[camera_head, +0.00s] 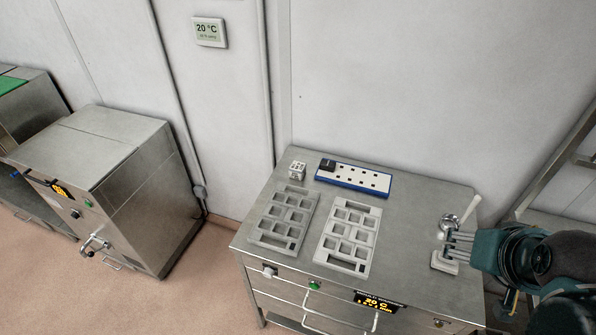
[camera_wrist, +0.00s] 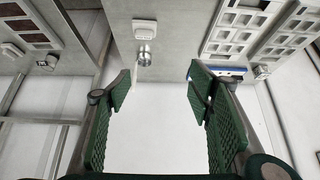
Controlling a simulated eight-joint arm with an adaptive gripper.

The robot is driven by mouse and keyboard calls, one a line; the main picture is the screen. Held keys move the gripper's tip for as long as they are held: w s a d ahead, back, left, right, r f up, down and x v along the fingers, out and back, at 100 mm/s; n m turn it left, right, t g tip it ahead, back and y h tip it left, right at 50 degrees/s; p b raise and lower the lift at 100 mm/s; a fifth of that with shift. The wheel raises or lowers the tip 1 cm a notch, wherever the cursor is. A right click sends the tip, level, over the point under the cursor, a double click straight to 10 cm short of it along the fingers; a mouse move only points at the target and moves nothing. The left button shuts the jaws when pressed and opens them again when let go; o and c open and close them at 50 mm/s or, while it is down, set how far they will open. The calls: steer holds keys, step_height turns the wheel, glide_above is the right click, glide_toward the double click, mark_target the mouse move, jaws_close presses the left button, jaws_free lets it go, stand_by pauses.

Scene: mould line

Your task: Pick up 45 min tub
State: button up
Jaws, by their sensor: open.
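No label reading 45 min is legible in either view, so I cannot tell which thing is the tub. My gripper (camera_wrist: 162,86) is open with nothing between its green pads. In the head view my gripper (camera_head: 455,243) is at the right end of the steel table (camera_head: 408,222). A small metal cup (camera_head: 449,222) with a white handle stands just behind it; it also shows in the wrist view (camera_wrist: 144,55). A pale squarish block (camera_head: 445,263) lies by the fingers, partly hidden, and appears beyond the cup in the wrist view (camera_wrist: 144,29).
Two grey moulds, the left (camera_head: 284,215) and the right (camera_head: 349,236), lie on the table. Behind them are a white block with dark spots (camera_head: 297,170) and a blue-edged white rack (camera_head: 362,178) holding a black block (camera_head: 327,165). A steel cabinet (camera_head: 110,145) stands left across free floor.

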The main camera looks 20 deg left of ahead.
stand_by(0.3)
steer(key=w+a+r+n+g, duration=0.1)
steer(key=w+a+r+n, duration=0.15)
steer(key=w+a, duration=0.35)
steer(key=w+a+r+n+g, duration=0.1)
steer(key=w+a+r+n, duration=0.15)
steer(key=w, duration=0.55)
steer(key=n+g, duration=0.5)
steer(key=n, duration=0.7)
glide_above(299, 166)
steer(key=f, duration=2.4)
steer(key=shift+s+d+f+p, duration=0.2)
steer(key=shift+d+p, duration=0.1)
steer(key=shift+p, duration=0.1)
steer(key=shift+a+f+n, duration=0.25)
steer(key=shift+n, duration=0.05)
